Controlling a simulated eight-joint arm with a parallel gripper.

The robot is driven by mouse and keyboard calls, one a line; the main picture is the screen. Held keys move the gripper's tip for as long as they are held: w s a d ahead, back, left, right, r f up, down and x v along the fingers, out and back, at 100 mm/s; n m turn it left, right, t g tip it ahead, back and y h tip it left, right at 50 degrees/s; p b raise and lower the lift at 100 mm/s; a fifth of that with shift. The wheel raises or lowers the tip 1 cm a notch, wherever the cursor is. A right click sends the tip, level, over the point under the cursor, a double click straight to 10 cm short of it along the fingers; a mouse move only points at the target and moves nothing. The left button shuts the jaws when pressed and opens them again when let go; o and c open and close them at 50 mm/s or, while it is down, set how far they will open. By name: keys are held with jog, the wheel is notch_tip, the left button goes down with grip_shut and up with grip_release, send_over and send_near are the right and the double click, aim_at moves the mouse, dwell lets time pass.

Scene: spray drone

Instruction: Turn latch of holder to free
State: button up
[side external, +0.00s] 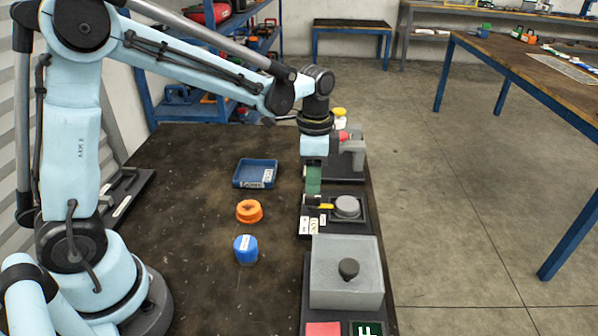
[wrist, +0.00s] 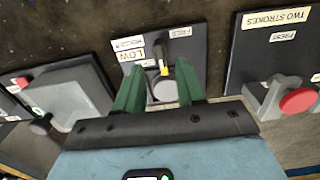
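The holder (side external: 347,207) is a round grey disc on a dark plate near the table's right edge; it also shows in the wrist view (wrist: 166,91), partly hidden behind my fingers. Its small latch (wrist: 163,68) is dark with a yellow and white mark, and it also shows as a yellow bit in the side view (side external: 326,206). A "FREE" label (wrist: 180,32) is above and right of the latch, and a "LOW" label (wrist: 130,54) is to its left. My gripper (wrist: 159,67) points down over the holder. Its green fingers are apart, one on each side of the latch; contact cannot be told.
A grey box with a black knob (side external: 348,269) stands in front of the holder. A grey fixture with a red button (wrist: 298,101), labelled "TWO STROKES", stands behind it. A blue tray (side external: 256,173), an orange ring (side external: 249,211) and a blue cap (side external: 245,249) lie to the left.

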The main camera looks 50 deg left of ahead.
aim_at(319, 202)
jog(key=shift+f, duration=2.4)
jog(key=shift+c, duration=0.3)
grip_shut()
